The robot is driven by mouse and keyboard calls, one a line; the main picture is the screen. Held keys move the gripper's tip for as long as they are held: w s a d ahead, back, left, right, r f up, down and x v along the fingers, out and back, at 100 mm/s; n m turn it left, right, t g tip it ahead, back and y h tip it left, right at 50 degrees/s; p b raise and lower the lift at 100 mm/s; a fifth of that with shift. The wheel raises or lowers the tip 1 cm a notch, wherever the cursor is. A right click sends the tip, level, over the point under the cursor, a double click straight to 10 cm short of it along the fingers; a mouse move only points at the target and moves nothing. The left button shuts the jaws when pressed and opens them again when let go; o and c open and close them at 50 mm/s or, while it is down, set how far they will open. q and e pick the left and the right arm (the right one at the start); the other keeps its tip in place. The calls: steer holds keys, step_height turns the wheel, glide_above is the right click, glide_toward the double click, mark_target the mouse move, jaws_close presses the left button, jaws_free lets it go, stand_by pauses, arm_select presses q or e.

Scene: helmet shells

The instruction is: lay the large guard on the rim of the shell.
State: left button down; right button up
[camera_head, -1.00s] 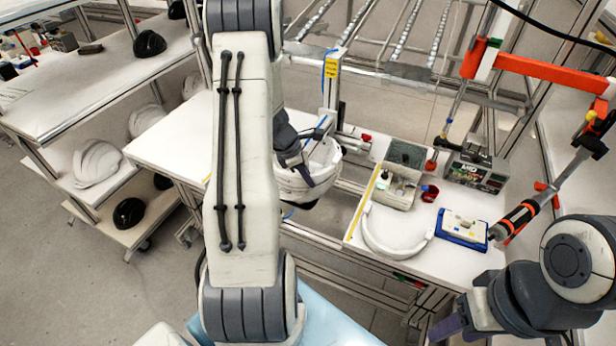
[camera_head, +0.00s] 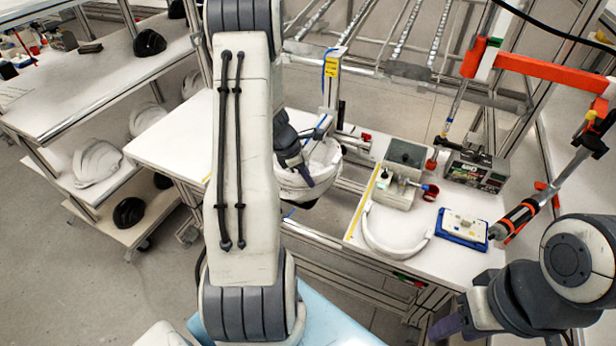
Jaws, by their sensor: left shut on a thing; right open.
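The white shell (camera_head: 325,165) shows right of my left arm, over the gap between the two white worktops. It is open side up, and my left arm hides part of it. My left gripper (camera_head: 302,172) is at the shell and shut on it, seemingly at its rim. The large guard (camera_head: 397,250), a white curved band, lies flat on the right worktop, near its front edge and apart from the shell. My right gripper (camera_head: 447,326) is open and empty at the lower right, in front of the worktop, partly cut off by the frame.
A red cup (camera_head: 430,192) and a dark device (camera_head: 476,175) stand further back. A yellow strip (camera_head: 363,203) marks the worktop's left side.

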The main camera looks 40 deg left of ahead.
arm_select(q)
steer(key=shift+f, duration=0.1)
stand_by(0.3)
steer(key=c, duration=0.8)
jaws_free()
steer(key=v, duration=1)
steer(key=shift+r+b, duration=0.25)
steer(key=shift+b, duration=0.1)
